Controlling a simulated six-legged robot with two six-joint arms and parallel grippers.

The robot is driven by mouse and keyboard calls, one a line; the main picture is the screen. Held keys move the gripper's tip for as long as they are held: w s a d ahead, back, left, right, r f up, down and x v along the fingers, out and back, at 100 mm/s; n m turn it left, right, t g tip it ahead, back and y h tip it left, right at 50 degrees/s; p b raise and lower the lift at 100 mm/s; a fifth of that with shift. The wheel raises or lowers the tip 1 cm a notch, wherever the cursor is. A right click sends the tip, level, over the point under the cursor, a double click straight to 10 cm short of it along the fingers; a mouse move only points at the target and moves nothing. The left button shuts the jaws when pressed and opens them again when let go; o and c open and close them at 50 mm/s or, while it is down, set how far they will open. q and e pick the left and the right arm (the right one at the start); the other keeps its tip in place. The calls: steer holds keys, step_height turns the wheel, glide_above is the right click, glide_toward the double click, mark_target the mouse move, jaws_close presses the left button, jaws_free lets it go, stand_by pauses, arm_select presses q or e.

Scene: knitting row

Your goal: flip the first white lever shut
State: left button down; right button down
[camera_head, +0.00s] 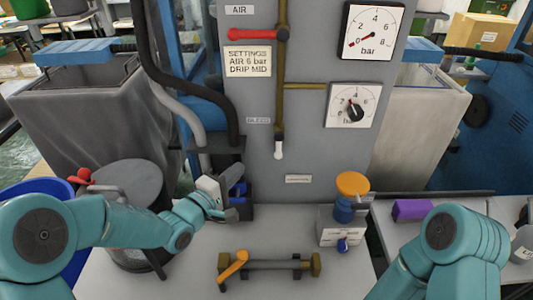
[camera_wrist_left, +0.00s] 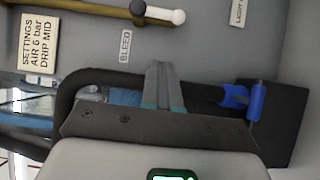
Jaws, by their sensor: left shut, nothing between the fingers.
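The white lever (camera_head: 278,149) hangs straight down at the lower end of the vertical brass pipe (camera_head: 281,60) on the grey panel, in line with that pipe. A small "BLEED" label (camera_head: 258,120) is beside it. In the left wrist view the white lever (camera_wrist_left: 165,15) shows at the top with its black joint, beside the "BLEED" label (camera_wrist_left: 126,46). My left gripper (camera_head: 236,204) is below and left of the lever, apart from it, beside a dark block with blue parts. Its fingers (camera_wrist_left: 162,80) are together and empty.
A red lever (camera_head: 258,34) and two bar gauges (camera_head: 374,31) are on the panel. Dark and grey hoses (camera_head: 150,60) hang on its left. Below stand an orange-topped valve (camera_head: 352,185) and a brass pipe with a yellow lever (camera_head: 235,267). The panel around the white lever is clear.

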mark_target(279, 146)
arm_select(q)
steer(key=w+d+p, duration=0.1)
steer(key=w+d, duration=0.5)
steer(key=d, duration=0.1)
steer(key=shift+w+d+p, duration=0.35)
steer(key=shift+w+d, duration=0.05)
arm_select(e)
steer(key=shift+r, duration=1)
steer(key=shift+f, duration=0.1)
